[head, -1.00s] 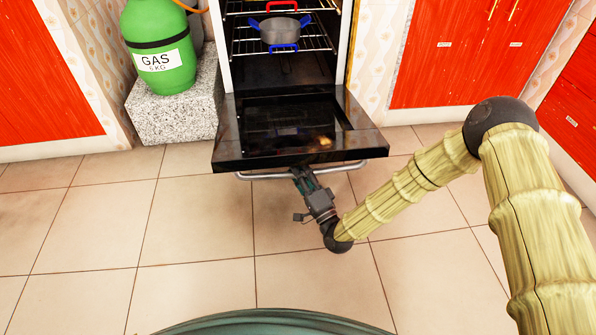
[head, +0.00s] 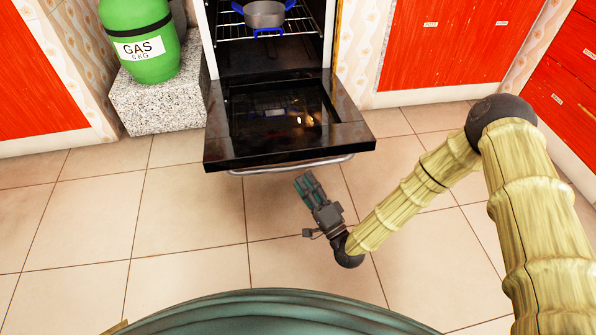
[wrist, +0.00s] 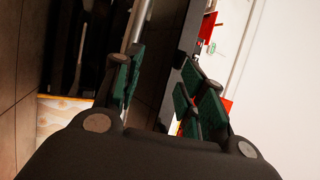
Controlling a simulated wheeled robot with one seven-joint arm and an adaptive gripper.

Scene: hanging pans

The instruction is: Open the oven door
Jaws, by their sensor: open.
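The oven door (head: 190,152) is black and folded down, lying nearly flat in front of the oven (head: 270,65). Its silver bar handle (head: 290,166) runs along the front edge. My gripper (head: 307,178) is just in front of the handle, with a gap between them in the head view, and nothing is between its fingers there. In the wrist view my gripper (wrist: 155,85) has its green-padded fingers spread apart. The handle (wrist: 138,22) shows there beyond the left finger.
A pot (head: 264,14) with blue handles sits on the oven rack. A green gas cylinder (head: 140,42) stands on a speckled stone block (head: 158,104) left of the oven. Red cabinets (head: 440,40) stand to the right. The tiled floor (head: 190,225) in front is clear.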

